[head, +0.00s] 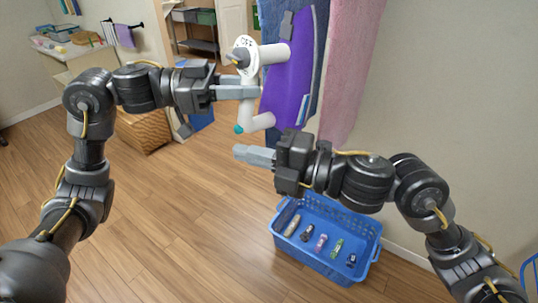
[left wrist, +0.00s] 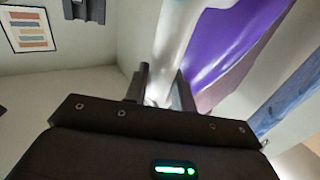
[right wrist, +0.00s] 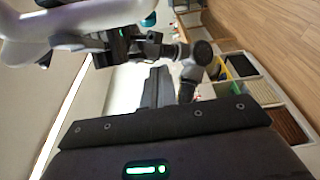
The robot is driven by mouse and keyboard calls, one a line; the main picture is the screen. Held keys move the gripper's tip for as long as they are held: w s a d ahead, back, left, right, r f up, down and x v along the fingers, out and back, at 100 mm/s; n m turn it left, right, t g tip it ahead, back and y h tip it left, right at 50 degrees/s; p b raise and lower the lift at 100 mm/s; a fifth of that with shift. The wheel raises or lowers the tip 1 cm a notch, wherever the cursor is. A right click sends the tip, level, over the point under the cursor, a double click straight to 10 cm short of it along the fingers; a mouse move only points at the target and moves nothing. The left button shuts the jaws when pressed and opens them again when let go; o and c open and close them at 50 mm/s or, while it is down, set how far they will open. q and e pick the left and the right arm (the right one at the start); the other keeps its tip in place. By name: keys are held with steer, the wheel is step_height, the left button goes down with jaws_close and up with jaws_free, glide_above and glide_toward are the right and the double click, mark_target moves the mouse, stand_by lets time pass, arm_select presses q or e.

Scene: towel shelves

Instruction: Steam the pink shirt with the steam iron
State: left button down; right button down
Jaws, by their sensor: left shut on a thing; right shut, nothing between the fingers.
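The steam iron (head: 290,80), with a white handle and a purple body, is held in the air at the top centre of the head view. My left gripper (head: 248,92) is shut on its white handle. The left wrist view shows the handle between the fingers and the purple body (left wrist: 222,45) beyond. A pink cloth (head: 355,60), which looks like the pink shirt, hangs at the right wall, right of the iron and apart from it in the picture. My right gripper (head: 240,152) is shut and empty, below the iron.
A blue cloth (head: 323,45) hangs behind the iron. A blue basket (head: 325,263) with several small items stands on the floor below my right arm. A wicker basket (head: 145,132) and a counter (head: 65,52) are at the left. The wood floor in the middle is clear.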

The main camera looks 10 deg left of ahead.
mark_target(238, 129)
arm_select(q)
steer(key=shift+r, duration=0.15)
arm_select(e)
steer(key=w+a, duration=0.1)
steer(key=w, duration=0.1)
steer(key=w+a, duration=0.1)
steer(key=w, duration=0.1)
steer(key=shift+w+a, duration=0.1)
steer(key=shift+a, duration=0.25)
arm_select(q)
steer(key=shift+a, duration=0.1)
arm_select(e)
steer(key=shift+d, duration=0.1)
